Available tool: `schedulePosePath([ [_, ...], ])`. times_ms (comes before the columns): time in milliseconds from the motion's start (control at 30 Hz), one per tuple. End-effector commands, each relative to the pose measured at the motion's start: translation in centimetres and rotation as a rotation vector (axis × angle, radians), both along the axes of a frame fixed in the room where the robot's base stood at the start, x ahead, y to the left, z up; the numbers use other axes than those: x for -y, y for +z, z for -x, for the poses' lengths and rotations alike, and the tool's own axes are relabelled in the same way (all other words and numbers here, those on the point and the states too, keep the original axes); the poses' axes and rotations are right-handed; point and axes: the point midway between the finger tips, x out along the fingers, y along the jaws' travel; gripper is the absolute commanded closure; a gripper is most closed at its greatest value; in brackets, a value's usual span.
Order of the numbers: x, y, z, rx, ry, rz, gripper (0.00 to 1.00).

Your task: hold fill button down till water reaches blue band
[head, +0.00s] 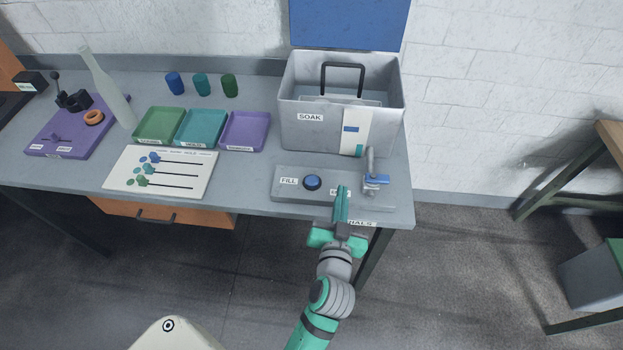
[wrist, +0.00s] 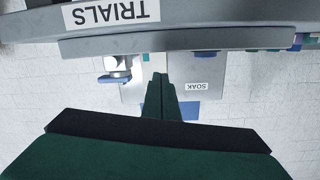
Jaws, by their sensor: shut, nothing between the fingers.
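The blue fill button (head: 313,183) sits on a grey panel (head: 290,196) at the bench's front, beside a FILL label (head: 289,181). Behind it stands the grey SOAK tank (head: 305,137). A white gauge strip on the tank's front carries a blue band (head: 351,129). A short teal patch (head: 359,150) shows low on the strip, below the band. My gripper (head: 342,190) is shut and empty, to the right of the button and apart from it in the picture. It hides part of a panel label. In the wrist view the closed fingers (wrist: 158,80) point toward the tank (wrist: 225,97).
A tap with a blue handle (head: 375,179) stands right of my fingers. Green, teal and purple trays (head: 245,131), a white board (head: 160,172) and a bottle (head: 108,88) are to the left. The tank's blue lid (head: 350,22) stands open.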

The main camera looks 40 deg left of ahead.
Motion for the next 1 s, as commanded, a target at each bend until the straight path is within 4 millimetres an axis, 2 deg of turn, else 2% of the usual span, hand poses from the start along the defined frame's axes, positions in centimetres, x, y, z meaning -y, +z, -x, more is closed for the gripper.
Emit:
schedulePosePath([
  [33, -1.1, 1.5, -1.1, 0.027, 0.045, 0.016, 1.00],
  [200, -5.0, 5.1, -3.0, 0.093, 0.214, 0.094, 1.00],
  [500, -10.3, 10.1, -3.5, 0.219, 0.524, 0.326, 1.00],
  [733, -12.0, 11.6, -2.6, 0.300, 0.753, 0.581, 1.00],
  [1000, -11.5, 11.3, -1.1, 0.353, 0.999, 0.910, 1.00],
])
